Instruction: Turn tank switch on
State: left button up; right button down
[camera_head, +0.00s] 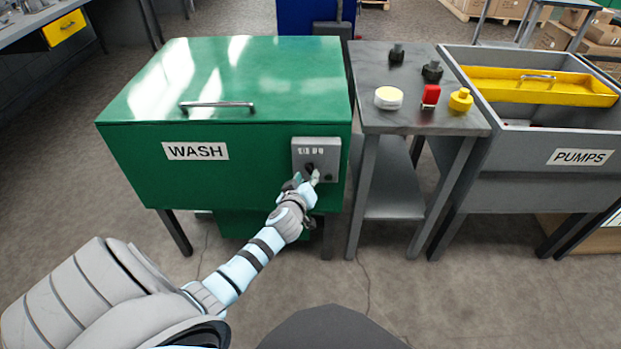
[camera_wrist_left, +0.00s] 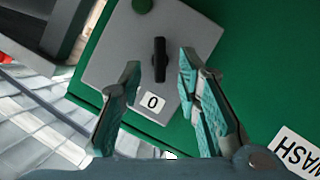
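The green wash tank (camera_head: 270,105) stands in the left middle of the head view, its lid closed, with a WASH label. A grey switch panel (camera_head: 330,152) is on its front right. In the left wrist view the black switch knob (camera_wrist_left: 160,60) stands on the grey plate, with a "0" label (camera_wrist_left: 152,102) near it. My left gripper (camera_head: 307,178) is just in front of the panel. In the left wrist view its two fingers (camera_wrist_left: 158,80) are apart, with the knob in the gap between them; I see no contact. My right gripper is not in view.
A grey table (camera_head: 385,60) to the right holds black, white, red and yellow parts. Beyond it stands a grey PUMPS bin (camera_head: 515,140) with a yellow tray (camera_head: 540,95). The floor in front of the tank is clear.

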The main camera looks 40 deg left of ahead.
aim_at(310, 173)
pick_arm(q)
jog(key=x, duration=0.3)
jog(key=shift+f+b, duration=0.15)
jog(key=shift+b, duration=0.25)
jog(key=shift+w+a, duration=0.2)
jog(key=shift+w, duration=0.25)
grip_shut()
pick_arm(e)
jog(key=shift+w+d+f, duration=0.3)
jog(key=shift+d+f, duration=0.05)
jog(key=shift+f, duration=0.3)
